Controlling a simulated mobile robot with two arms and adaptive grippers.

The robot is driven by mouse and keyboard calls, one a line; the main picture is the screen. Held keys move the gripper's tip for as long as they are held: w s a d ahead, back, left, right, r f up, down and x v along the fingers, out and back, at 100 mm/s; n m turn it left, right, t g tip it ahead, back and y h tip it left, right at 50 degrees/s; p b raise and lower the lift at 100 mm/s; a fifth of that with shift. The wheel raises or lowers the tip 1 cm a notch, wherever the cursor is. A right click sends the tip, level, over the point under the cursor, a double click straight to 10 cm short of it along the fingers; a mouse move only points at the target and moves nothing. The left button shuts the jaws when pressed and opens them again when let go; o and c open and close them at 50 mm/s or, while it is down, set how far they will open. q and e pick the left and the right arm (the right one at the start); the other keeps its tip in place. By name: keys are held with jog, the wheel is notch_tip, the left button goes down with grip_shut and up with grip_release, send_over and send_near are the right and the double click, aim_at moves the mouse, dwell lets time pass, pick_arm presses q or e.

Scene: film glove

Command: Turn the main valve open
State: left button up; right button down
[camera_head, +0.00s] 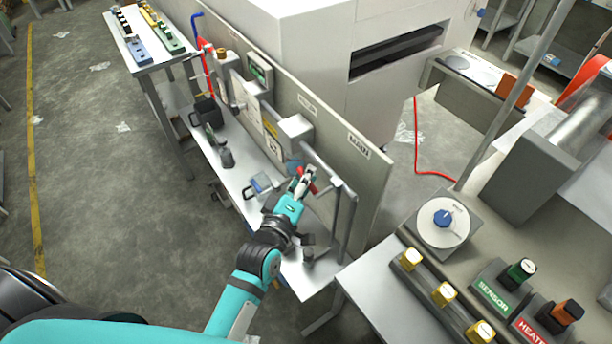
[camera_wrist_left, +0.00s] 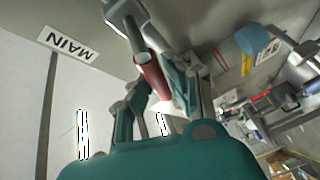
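The MAIN label (camera_head: 358,146) is on the upright panel, and it also shows in the left wrist view (camera_wrist_left: 67,43). Below it, grey pipework carries the main valve's red handle (camera_head: 312,188). In the left wrist view the red handle (camera_wrist_left: 152,76) lies between the fingers of my left gripper (camera_wrist_left: 160,85). The fingers are close to the handle on both sides; whether they press on it I cannot tell. In the head view my left gripper (camera_head: 302,183) reaches the pipe and partly hides the handle. My right gripper is not in view.
A grey vertical pipe (camera_head: 344,222) stands right of the handle. A white bench (camera_head: 245,175) holds a dark jug (camera_head: 207,113) and a small blue item (camera_head: 260,187). A control console (camera_head: 440,260) with a blue knob (camera_head: 442,217) stands at right. Open floor lies left.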

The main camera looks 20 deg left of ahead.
pick_arm(q)
grip_shut()
jog(key=shift+p, duration=0.35)
jog(key=n+g+p, duration=0.1)
jog(key=p, duration=0.1)
jog(key=n+g+p, duration=0.1)
jog(key=p, duration=0.2)
jog(key=shift+a+f, duration=0.1)
jog(key=shift+f, duration=0.3)
jog(key=shift+f+n, duration=0.4)
jog(key=shift+n, duration=0.1)
jog(key=shift+f, duration=0.15)
